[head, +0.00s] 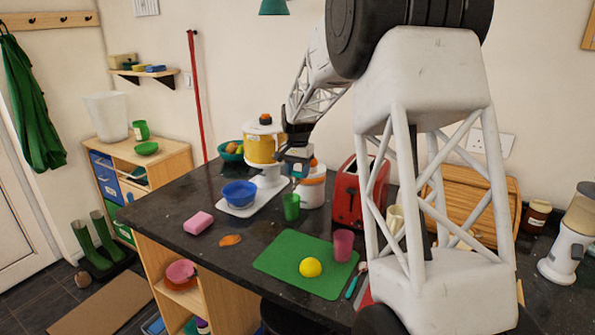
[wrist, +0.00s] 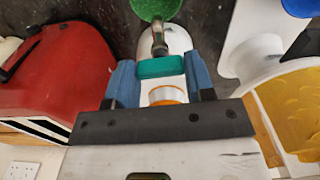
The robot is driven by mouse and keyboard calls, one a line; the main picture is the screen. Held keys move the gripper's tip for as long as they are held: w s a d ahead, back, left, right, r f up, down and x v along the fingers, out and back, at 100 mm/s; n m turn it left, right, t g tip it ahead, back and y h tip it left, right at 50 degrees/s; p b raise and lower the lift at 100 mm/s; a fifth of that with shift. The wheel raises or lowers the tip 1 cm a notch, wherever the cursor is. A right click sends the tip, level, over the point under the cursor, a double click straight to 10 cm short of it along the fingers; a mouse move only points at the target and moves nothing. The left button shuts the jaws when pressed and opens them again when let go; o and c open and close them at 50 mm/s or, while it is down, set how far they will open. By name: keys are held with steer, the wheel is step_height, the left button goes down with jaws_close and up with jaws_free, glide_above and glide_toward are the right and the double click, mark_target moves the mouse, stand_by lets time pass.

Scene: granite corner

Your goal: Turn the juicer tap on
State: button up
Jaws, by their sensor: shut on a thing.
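The juicer (head: 313,190) is a white appliance with orange parts, standing on the dark counter left of the red toaster. In the wrist view its white body (wrist: 178,42) and an orange ring (wrist: 168,95) show past my fingers. The tap (wrist: 160,67) has a teal handle with a metal spout below it, pointing toward a green cup (wrist: 155,8). My gripper (wrist: 160,75) has its two blue fingers closed on either side of the teal handle. In the head view my gripper (head: 297,158) is just above the juicer, and the tap is hard to make out there.
The red toaster (head: 360,192) stands close on the right. A yellow container on a white stand (head: 262,150) is close on the left. A blue bowl (head: 240,194) and the green cup (head: 291,206) stand in front. A green mat (head: 285,268) holds a lemon (head: 310,267) and a pink cup (head: 343,245).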

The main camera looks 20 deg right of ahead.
steer(key=n, duration=0.8)
steer(key=shift+n, duration=0.4)
steer(key=n, duration=0.4)
steer(key=shift+n, duration=2.2)
steer(key=o, duration=0.9)
steer(key=shift+r, duration=0.1)
steer(key=shift+r, duration=3.85)
